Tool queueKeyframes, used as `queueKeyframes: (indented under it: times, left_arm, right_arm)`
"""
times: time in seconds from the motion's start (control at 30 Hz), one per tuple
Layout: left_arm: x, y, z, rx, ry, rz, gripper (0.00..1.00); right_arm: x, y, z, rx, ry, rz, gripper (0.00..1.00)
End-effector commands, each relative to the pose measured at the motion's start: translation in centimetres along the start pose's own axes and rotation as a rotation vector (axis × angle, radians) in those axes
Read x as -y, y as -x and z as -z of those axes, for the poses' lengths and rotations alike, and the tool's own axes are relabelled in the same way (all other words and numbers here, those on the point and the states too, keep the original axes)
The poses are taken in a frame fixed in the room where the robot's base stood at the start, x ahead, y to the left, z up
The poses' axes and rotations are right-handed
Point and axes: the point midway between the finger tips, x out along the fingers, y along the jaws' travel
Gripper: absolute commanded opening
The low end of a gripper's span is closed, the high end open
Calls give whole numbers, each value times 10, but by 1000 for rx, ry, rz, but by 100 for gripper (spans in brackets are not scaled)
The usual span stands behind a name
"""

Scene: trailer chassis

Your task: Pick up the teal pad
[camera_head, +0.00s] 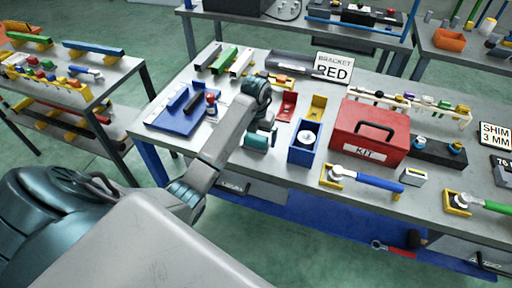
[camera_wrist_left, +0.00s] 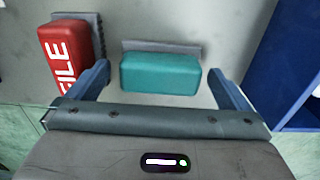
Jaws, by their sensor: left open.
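The teal pad (camera_head: 257,142) lies near the front edge of the bench, left of a blue open box (camera_head: 304,150). In the left wrist view the teal pad (camera_wrist_left: 160,74) is a rounded block in front of a grey piece. My left gripper (camera_head: 266,124) points down over this spot. In the left wrist view its open fingers (camera_wrist_left: 159,78) stand to either side of the pad, with gaps on both sides. I cannot tell how far above the pad they are. My right gripper is not in view.
A red block marked FILE (camera_wrist_left: 67,55) is close to the left finger in the wrist view. The blue box (camera_wrist_left: 290,70) stands to the right there. A red KIT case (camera_head: 369,133) and a blue tray (camera_head: 178,121) are also on the bench.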

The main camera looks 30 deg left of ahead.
Motion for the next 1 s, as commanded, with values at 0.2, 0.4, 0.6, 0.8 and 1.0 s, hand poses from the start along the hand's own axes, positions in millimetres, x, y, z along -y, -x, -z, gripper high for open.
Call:
queueKeyframes:
  times: [0.2, 0.4, 0.6, 0.8, 1.0]
  left_arm:
    - [0, -6, 0, 1, 0, 0, 100]
    - [0, -6, 0, 1, 0, 0, 74]
    - [0, -5, 0, 2, 0, 0, 44]
    - [0, -5, 0, 2, 0, 0, 44]
    - [-7, 2, -3, 2, 1, 0, 44]
  right_arm:
    - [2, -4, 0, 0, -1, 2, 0]
    - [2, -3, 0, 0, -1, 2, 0]
    - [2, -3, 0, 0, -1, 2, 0]
    - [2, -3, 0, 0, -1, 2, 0]
    - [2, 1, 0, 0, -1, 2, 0]
